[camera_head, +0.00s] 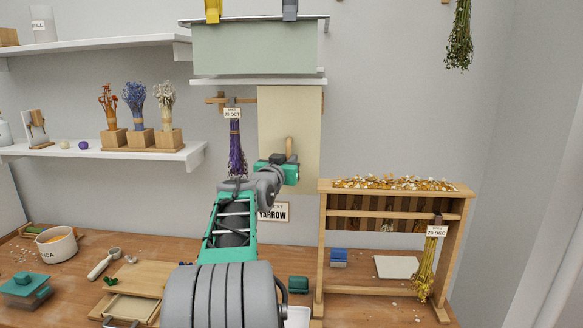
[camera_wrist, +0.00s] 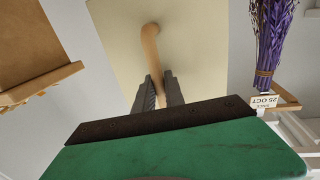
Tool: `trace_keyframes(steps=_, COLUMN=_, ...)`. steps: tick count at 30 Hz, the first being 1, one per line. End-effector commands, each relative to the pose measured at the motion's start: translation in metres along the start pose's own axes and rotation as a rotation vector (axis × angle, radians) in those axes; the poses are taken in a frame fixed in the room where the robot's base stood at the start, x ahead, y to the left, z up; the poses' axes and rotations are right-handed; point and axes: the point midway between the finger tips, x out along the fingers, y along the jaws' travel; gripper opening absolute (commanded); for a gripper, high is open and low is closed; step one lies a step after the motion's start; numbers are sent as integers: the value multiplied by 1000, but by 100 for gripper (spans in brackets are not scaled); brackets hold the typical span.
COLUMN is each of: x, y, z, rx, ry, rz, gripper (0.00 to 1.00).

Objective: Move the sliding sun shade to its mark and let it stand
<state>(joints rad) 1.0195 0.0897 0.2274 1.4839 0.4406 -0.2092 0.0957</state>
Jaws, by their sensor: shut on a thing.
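The sun shade (camera_head: 305,110) is a tall cream panel hanging below the white ledge on the back wall. It also fills the upper middle of the wrist view (camera_wrist: 190,35). Its curved wooden handle (camera_wrist: 150,42) stands out from its face. My gripper (camera_wrist: 160,92) is shut on the lower part of this handle. In the head view my gripper (camera_head: 284,162) is in front of the panel's lower half and hides part of it. I cannot make out a mark for the shade.
A purple bunch tagged 25 OCT (camera_head: 236,150) hangs just left of the shade from a wooden rail (camera_head: 216,100). A wooden drying rack (camera_head: 395,200) with a yellow bunch (camera_head: 426,265) stands right. A YARROW sign (camera_head: 273,212) is below. The worktop (camera_head: 370,310) holds several tools.

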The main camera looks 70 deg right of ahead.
Motion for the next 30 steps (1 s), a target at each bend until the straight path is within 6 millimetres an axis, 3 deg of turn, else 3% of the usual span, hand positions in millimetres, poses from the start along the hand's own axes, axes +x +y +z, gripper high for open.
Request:
trace_keyframes(steps=11, x=0, y=4, z=0, rx=-1, ry=-1, rz=4, gripper=0)
trace_keyframes(steps=12, x=0, y=4, z=0, rx=-1, ry=-1, rz=4, gripper=17)
trace_keyframes(steps=19, x=0, y=3, z=0, rx=-1, ry=-1, rz=3, gripper=35)
trace_keyframes(steps=26, x=0, y=2, z=0, rx=-1, ry=0, rz=0, gripper=36)
trace_keyframes(steps=30, x=-13, y=2, z=1, rx=0, ry=1, rz=-1, gripper=36)
